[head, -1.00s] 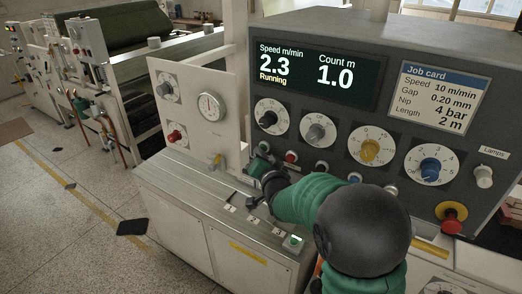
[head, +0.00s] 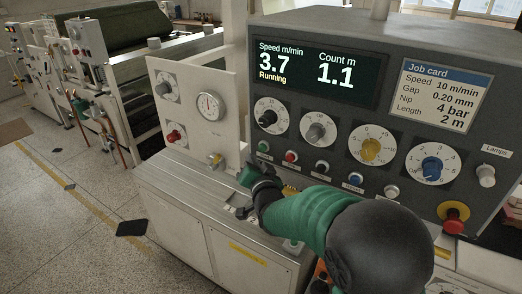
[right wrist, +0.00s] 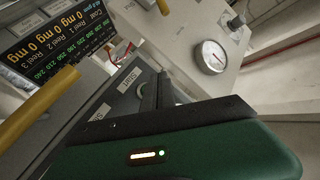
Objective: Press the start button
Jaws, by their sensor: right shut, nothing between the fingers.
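The green button (head: 263,146), at the left end of the button row on the dark control panel (head: 400,130), is uncovered in the head view; its label is too small to read. The panel display (head: 315,72) reads speed 3.7 m/min, Running, count 1.1 m. My right gripper (head: 246,177) is shut and empty, below and left of the green button and apart from it, over the metal ledge. My left gripper is not in view.
Beside the green button are a red button (head: 291,156) and other buttons, with several dials above. A red emergency knob (head: 453,217) sits at lower right. A white side panel (head: 205,110) with a gauge (head: 209,105) stands left. The floor at left is mostly clear.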

